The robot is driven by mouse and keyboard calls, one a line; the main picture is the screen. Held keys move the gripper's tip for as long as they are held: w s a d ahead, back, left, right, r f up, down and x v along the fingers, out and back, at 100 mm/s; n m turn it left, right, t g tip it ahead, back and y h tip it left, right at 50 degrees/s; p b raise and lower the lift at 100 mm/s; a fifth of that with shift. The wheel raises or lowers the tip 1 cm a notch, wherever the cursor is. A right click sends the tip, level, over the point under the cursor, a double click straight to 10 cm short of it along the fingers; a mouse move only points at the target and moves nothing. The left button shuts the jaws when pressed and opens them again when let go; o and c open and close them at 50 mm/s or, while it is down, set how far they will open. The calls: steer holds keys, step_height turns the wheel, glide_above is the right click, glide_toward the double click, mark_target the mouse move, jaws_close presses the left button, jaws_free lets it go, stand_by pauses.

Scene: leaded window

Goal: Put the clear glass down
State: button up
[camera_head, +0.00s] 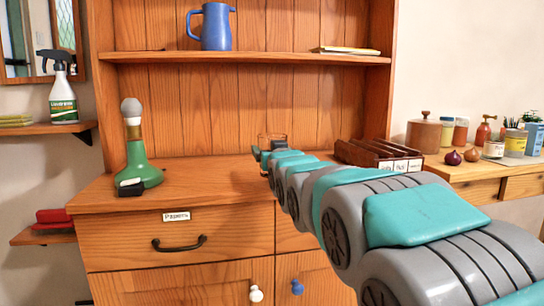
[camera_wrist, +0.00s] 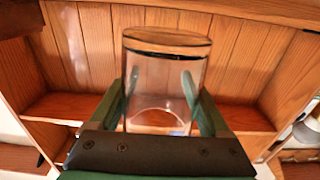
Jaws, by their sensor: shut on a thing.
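The clear glass (camera_wrist: 160,85) stands between the two fingers of my gripper (camera_wrist: 160,100) in the wrist view, and the fingers are shut on its sides. In the head view the glass (camera_head: 268,140) shows as a small clear shape just above the far end of my arm, over the dresser top (camera_head: 220,178). My gripper (camera_head: 268,152) is mostly hidden there behind the arm. I cannot tell whether the base of the glass touches the dresser top.
A green bottle-like object (camera_head: 138,165) stands left on the dresser top, with a dark small item before it. A brown divided box (camera_head: 378,155) lies to the right. A shelf (camera_head: 250,58) with a blue jug (camera_head: 216,27) is above. Dresser top between bottle and gripper is clear.

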steer(key=shift+s+f, duration=0.1)
steer(key=shift+f, duration=0.8)
steer(key=shift+f, duration=0.1)
steer(key=shift+f, duration=0.15)
steer(key=o, duration=1.4)
steer(key=shift+o, duration=0.2)
steer(key=shift+r, duration=0.3)
steer(key=v, duration=1.2)
steer(key=shift+b, duration=0.45)
steer(key=shift+f, duration=0.1)
